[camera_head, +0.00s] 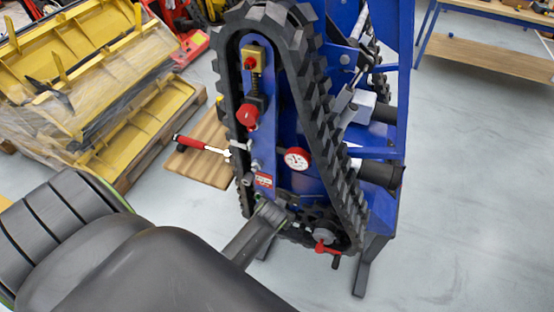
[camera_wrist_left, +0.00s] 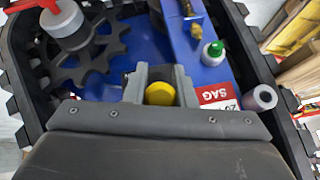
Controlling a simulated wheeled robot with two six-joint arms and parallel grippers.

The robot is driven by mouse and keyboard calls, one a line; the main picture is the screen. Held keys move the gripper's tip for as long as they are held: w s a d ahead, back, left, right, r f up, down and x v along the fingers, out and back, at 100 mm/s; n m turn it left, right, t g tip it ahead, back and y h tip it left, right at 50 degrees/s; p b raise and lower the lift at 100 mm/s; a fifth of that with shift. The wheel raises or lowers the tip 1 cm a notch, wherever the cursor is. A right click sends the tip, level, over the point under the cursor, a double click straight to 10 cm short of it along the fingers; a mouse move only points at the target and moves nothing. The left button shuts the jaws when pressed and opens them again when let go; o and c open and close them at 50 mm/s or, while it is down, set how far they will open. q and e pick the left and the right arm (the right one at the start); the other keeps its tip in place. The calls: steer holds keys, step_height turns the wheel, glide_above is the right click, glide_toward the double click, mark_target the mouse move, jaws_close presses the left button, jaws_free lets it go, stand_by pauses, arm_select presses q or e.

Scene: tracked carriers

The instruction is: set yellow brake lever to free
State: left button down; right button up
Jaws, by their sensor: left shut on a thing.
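The yellow brake lever shows in the left wrist view as a round yellow end (camera_wrist_left: 159,94) between the two grey fingers of my left gripper (camera_wrist_left: 161,85). The fingers are shut on it. In the head view my left gripper (camera_head: 271,213) is at the lower part of the blue tracked carrier (camera_head: 262,135), just below a red label. The lever itself is hidden there behind the gripper, and its setting cannot be read. My right gripper is in neither view.
A black track (camera_head: 318,110) runs around the carrier frame. A red-handled crank (camera_head: 325,248) is at the lower right and a red-handled tool (camera_head: 200,145) sticks out left.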

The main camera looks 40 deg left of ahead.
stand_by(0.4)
arm_select(q)
steer(key=c, duration=1.2)
jaws_free()
steer(key=p+v, duration=0.7)
steer(key=v, duration=1)
steer(key=shift+r+p, duration=0.2)
steer(key=shift+p, duration=0.2)
